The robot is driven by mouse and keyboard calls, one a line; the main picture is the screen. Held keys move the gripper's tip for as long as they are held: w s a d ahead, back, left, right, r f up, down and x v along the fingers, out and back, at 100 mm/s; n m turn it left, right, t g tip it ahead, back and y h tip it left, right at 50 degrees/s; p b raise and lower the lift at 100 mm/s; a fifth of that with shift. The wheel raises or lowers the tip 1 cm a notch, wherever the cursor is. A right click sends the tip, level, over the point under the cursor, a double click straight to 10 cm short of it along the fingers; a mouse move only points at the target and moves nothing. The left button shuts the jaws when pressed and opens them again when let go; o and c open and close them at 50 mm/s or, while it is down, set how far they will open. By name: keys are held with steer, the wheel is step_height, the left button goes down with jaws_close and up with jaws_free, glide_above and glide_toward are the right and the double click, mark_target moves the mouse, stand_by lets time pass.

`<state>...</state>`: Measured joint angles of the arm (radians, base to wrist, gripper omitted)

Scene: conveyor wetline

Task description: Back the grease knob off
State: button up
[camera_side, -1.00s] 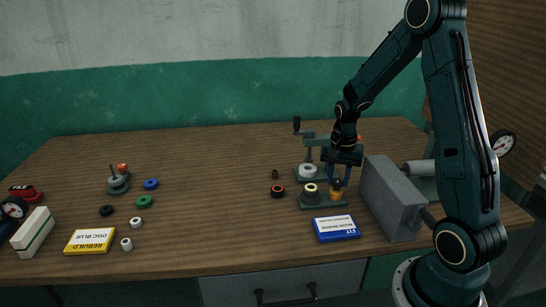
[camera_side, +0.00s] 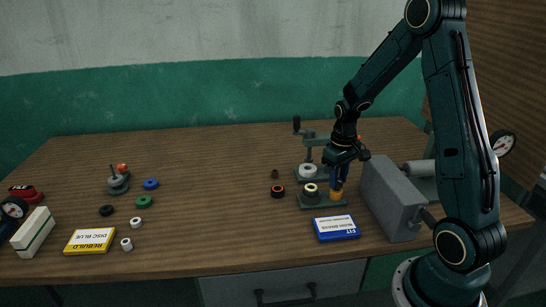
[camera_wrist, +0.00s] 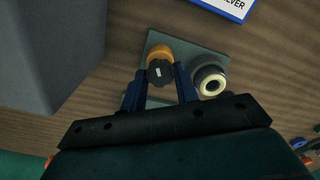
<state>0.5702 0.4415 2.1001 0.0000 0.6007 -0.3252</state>
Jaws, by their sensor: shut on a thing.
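The grease knob (camera_wrist: 160,73) is a dark round cap with a small white mark, on top of an orange cup (camera_wrist: 158,52). The orange cup also shows in the side view (camera_side: 336,195), at the right end of a grey-green base plate (camera_side: 310,205). My gripper (camera_side: 339,184) points down over the cup. In the wrist view, its two blue fingers (camera_wrist: 160,78) stand on either side of the knob, shut on it. In the side view the fingers hide the knob.
A dark post with a cream ring (camera_side: 310,188) stands close left of the cup on the same plate. A grey box (camera_side: 392,198) stands close on the right. A blue-edged card (camera_side: 336,228) lies in front. A crank fixture (camera_side: 308,165) stands behind.

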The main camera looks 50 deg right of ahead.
steer(key=n, duration=1.1)
steer(key=shift+n, duration=0.3)
stand_by(0.3)
steer(key=o, duration=1)
step_height(320, 180, up, 14)
steer(key=shift+f, duration=0.1)
stand_by(0.4)
